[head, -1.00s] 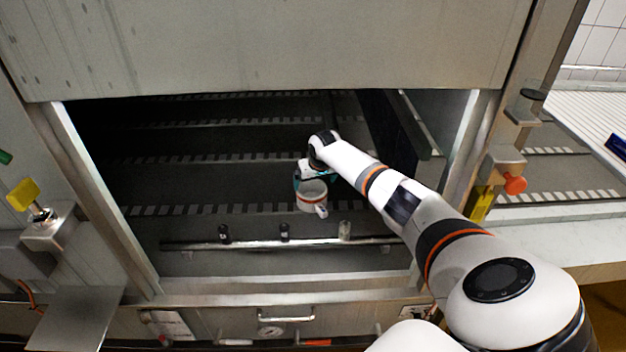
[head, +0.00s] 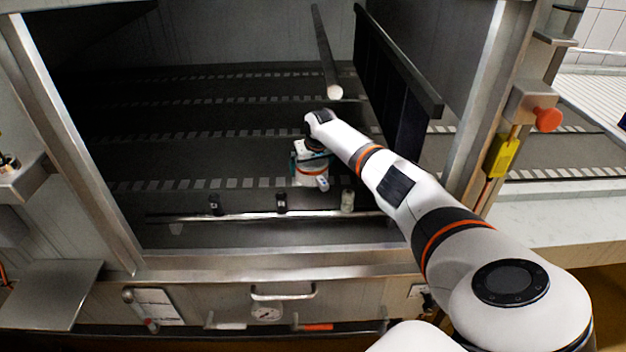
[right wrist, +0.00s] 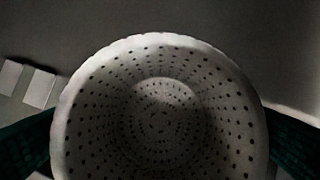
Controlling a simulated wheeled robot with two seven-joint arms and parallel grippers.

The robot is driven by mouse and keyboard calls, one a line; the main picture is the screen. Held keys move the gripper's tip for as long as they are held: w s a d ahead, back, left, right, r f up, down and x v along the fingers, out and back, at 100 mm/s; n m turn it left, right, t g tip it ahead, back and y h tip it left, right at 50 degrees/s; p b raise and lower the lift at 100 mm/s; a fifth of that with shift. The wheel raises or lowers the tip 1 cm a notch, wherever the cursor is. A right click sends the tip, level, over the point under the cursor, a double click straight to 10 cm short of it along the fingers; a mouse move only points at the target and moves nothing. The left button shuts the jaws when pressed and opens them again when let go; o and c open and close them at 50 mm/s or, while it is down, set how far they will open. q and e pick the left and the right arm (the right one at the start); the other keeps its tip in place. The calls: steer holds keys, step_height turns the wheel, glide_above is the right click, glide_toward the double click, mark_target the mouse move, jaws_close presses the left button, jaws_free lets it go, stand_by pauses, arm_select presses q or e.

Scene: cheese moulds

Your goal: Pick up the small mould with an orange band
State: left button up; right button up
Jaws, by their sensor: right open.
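The small white mould (head: 309,180) with an orange band stands on the dark conveyor belt, near the front rail in the head view. My right gripper (head: 313,160) is right above it and hides much of its top. In the right wrist view the mould (right wrist: 160,105) opens toward the camera, showing a round white inside with many small holes. The two dark green fingers of my right gripper (right wrist: 160,145) are open, one on each side of it. I cannot tell whether either finger touches the wall. My left gripper is not in view.
A metal rail (head: 240,217) with small dark fittings and a pale one (head: 347,200) runs just in front of the mould. A dark upright panel (head: 395,80) stands to the right behind my arm. The belt (head: 200,150) left of the mould is clear.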

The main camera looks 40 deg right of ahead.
steer(key=shift+w+f, duration=0.1)
steer(key=shift+f, duration=0.1)
steer(key=shift+c, duration=0.6)
steer(key=c, duration=0.6)
steer(key=shift+r, duration=0.1)
steer(key=shift+c, duration=0.2)
step_height(320, 180, up, 10)
